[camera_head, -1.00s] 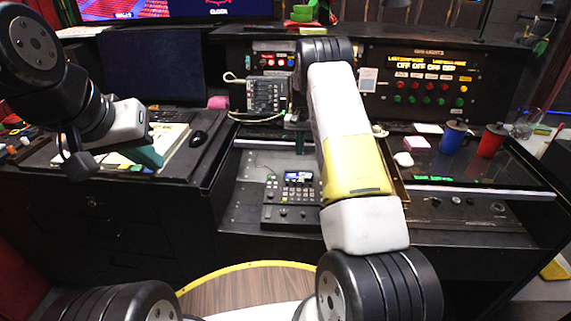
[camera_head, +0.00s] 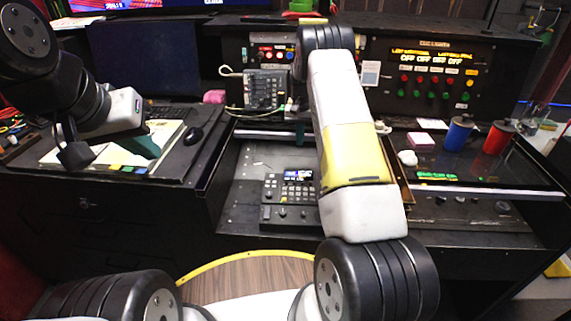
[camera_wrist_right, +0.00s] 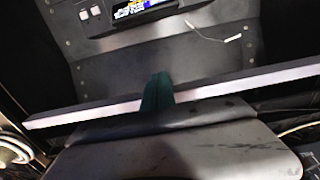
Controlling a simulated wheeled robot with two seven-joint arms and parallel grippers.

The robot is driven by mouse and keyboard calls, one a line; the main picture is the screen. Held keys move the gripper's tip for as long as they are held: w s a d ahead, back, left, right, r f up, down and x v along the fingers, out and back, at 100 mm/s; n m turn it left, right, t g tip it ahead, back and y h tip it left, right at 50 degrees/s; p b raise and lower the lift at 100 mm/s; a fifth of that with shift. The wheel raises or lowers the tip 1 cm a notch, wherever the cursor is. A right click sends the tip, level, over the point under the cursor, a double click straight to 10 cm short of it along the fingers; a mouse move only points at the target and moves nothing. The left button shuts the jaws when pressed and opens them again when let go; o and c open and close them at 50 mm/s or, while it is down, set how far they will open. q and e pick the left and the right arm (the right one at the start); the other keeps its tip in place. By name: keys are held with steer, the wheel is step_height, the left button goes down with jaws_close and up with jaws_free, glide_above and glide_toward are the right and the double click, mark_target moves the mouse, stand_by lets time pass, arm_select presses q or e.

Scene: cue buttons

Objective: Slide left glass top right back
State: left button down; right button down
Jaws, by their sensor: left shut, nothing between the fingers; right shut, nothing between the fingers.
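The left glass top shows as a pale front edge (camera_head: 262,135) at the back of the left bay, below the back panel. The bay floor in front of it lies uncovered. In the right wrist view the pale edge (camera_wrist_right: 215,89) runs across the middle. My right gripper (camera_head: 301,132) is shut at this edge, mostly hidden by my arm in the head view. In the wrist view its teal fingers (camera_wrist_right: 158,92) overlap the edge; I cannot tell if they touch it. My left gripper (camera_head: 146,146) is shut and empty above the left desk.
A black device with a screen (camera_head: 290,190) stands on the bay floor. The right glass top (camera_head: 470,191) carries a blue cup (camera_head: 457,134), a red cup (camera_head: 497,137) and a pink block (camera_head: 420,139). A mouse (camera_head: 193,135) lies on the left desk.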

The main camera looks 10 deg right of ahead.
steer(key=shift+w+d, duration=0.2)
steer(key=shift+w, duration=0.65)
steer(key=shift+r, duration=4.5)
